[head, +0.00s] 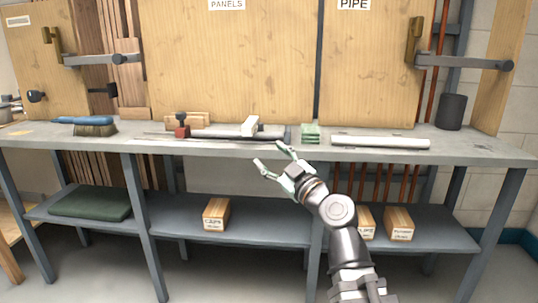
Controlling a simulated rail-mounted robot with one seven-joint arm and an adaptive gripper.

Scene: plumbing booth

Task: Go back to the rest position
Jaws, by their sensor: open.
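My gripper (269,157) is open and empty. It is in front of the workbench's front edge, near the middle of the head view. Its two fingers point up and to the left, with a clear gap between them. The upper fingertip overlaps the bench edge in the picture; I cannot tell whether it touches. My arm reaches up from the bottom right of the view.
Boxes (216,214) and a green cloth (90,202) lie on the lower shelf.

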